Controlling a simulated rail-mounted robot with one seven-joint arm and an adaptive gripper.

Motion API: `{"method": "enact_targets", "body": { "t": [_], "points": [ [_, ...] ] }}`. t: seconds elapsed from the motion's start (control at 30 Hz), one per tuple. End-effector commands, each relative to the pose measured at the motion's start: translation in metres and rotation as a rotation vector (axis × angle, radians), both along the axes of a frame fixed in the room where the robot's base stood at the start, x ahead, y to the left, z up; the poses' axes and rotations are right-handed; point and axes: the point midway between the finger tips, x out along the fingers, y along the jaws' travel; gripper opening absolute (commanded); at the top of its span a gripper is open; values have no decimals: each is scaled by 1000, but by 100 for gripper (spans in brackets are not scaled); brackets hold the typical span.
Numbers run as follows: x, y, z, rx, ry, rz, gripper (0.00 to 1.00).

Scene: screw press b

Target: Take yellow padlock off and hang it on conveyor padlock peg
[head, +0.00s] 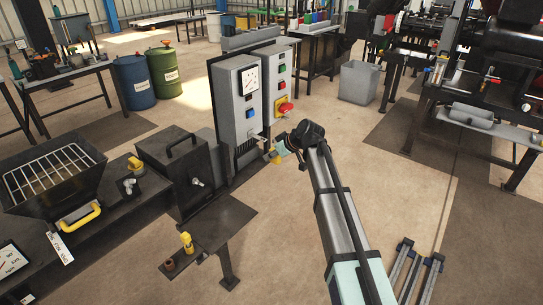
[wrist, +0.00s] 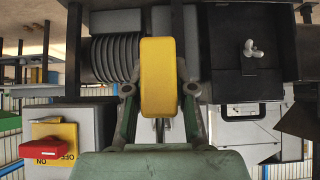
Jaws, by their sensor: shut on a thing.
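The yellow padlock (wrist: 158,75) fills the middle of the wrist view, its rounded body between the two fingers. My gripper (wrist: 160,98) is shut on it. In the head view my gripper (head: 272,154) is in front of the lower part of the grey control cabinet, and a small yellow patch of the padlock (head: 277,159) shows at its tip. The padlock's shackle is mostly hidden, and I cannot tell whether it is around anything. I cannot make out the conveyor padlock peg.
The control cabinet (head: 238,98) has a red rotary switch (head: 285,107) on a yellow plate; this switch also shows in the wrist view (wrist: 52,146). A dark box (head: 186,172) with a wing-shaped knob stands left of my gripper. A small ledge (head: 215,232) carries a yellow bottle (head: 187,243).

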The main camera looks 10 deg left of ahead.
Motion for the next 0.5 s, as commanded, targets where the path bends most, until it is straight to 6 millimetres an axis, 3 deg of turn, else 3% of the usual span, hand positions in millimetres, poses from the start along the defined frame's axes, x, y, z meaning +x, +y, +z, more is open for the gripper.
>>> {"method": "enact_targets", "body": {
  "t": [0.5],
  "points": [
    [6,11,0,1,-1,-1,0]
  ]
}}
